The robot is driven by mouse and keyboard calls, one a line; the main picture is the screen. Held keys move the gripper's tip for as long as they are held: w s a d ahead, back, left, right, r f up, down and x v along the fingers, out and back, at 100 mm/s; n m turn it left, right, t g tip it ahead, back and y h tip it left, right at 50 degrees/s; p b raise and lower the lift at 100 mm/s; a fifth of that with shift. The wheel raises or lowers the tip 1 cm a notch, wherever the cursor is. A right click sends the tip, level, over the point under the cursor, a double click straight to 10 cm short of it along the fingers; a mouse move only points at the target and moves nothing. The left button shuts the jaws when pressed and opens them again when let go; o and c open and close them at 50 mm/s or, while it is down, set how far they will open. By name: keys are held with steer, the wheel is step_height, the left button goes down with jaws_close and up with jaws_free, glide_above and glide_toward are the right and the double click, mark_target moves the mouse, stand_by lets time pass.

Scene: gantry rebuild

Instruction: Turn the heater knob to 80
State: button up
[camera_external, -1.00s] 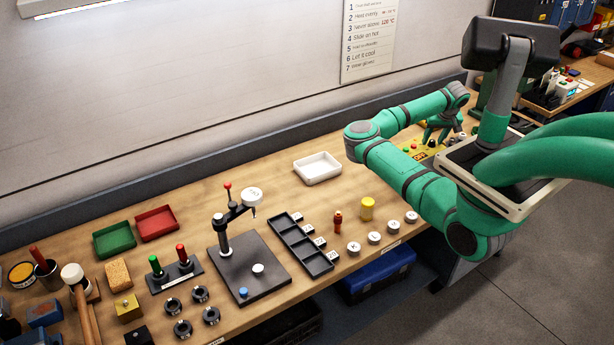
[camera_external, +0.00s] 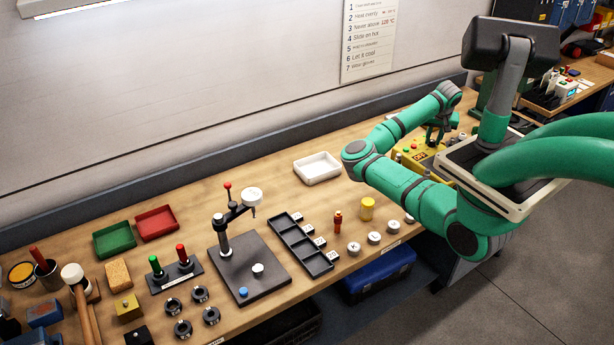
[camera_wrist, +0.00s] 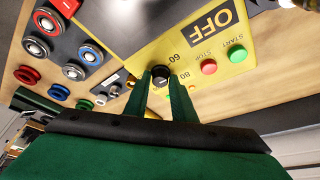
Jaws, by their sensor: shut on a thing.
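The yellow heater box (camera_wrist: 130,62) fills the upper middle of the wrist view. Its black knob (camera_wrist: 159,72) is between the two green fingers of my gripper (camera_wrist: 161,80), which is shut on it. The printed marks 60 (camera_wrist: 175,57) and 80 (camera_wrist: 185,75) show beside the knob. The knob's pointer is too small to read with certainty. A dark display sign reads OFF (camera_wrist: 210,22). In the external view, my gripper (camera_external: 437,139) reaches down at the yellow box (camera_external: 411,158), which is partly hidden by my arm.
A red STOP button (camera_wrist: 208,67) and a green START button (camera_wrist: 237,54) sit on the same panel near the fingers. Several coloured round parts lie at the left of the wrist view. A white tray (camera_external: 317,168) and a yellow cylinder (camera_external: 367,208) stand on the bench.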

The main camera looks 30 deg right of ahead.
steer(key=m+g, duration=0.1)
steer(key=m, duration=0.1)
steer(key=m+g+h, duration=0.1)
steer(key=m, duration=0.2)
steer(key=shift+w+a, duration=0.15)
steer(key=m+g, duration=0.1)
steer(key=m, duration=0.4)
steer(key=shift+w+g, duration=0.15)
steer(key=shift+g, duration=0.25)
steer(key=shift+m, duration=0.5)
steer(key=o, duration=1)
steer(key=v, duration=1)
steer(key=shift+w+a+r, duration=0.1)
steer(key=shift+a+r, duration=0.1)
steer(key=shift+r, duration=0.15)
